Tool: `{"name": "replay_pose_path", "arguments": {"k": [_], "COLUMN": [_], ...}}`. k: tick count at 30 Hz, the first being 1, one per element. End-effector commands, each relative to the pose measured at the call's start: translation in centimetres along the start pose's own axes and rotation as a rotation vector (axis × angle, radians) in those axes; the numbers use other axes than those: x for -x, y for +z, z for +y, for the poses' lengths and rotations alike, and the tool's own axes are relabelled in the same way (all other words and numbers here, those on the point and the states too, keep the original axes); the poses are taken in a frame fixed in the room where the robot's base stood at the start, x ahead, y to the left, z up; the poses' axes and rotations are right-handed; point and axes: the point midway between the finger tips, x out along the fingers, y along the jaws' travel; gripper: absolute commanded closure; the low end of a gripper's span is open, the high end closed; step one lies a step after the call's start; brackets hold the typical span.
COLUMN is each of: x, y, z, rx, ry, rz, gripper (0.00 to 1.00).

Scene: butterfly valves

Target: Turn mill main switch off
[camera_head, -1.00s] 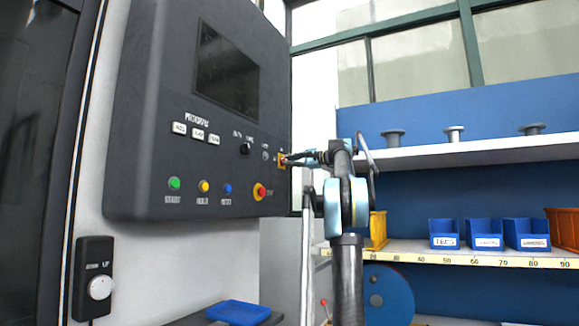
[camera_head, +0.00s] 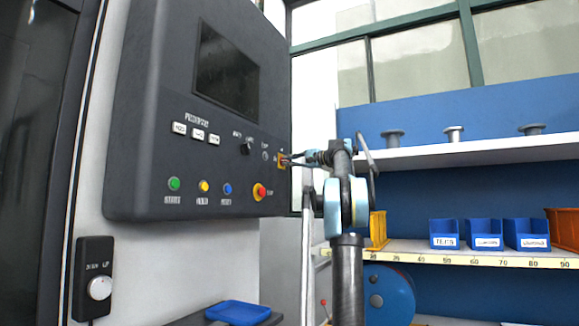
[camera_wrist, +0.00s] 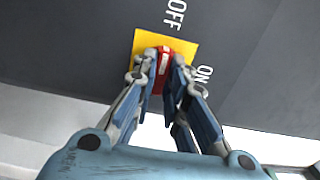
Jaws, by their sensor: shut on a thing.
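The main switch (camera_wrist: 165,62) is a red handle with a white stripe on a yellow square plate (camera_wrist: 190,45). In the wrist view the handle lies roughly upright in the picture, its stripe leaning slightly toward the OFF label (camera_wrist: 175,12) above. The ON label (camera_wrist: 204,80) is to the right. My gripper (camera_wrist: 162,60) is shut on the red handle, one finger on each side, hiding part of it. In the head view my gripper (camera_head: 290,160) reaches the yellow plate (camera_head: 281,160) at the panel's right edge; the handle is too small to read there.
A shelf (camera_head: 470,153) and blue bins (camera_head: 485,235) stand at the right, behind my arm.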

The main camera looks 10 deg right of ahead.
Motion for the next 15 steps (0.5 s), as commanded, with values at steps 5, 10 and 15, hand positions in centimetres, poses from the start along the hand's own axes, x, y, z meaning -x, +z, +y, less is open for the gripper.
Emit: {"name": "replay_pose_path", "arguments": {"k": [5, 10, 15], "x": [-0.02, -0.02, 0.12], "y": [0.06, 0.05, 0.03], "z": [0.28, 0.18, 0.12], "rx": [0.003, 0.002, 0.001], "ry": [0.007, 0.005, 0.003], "rz": [-0.004, -0.002, -0.001], "gripper": [0.68, 0.68, 0.68]}}
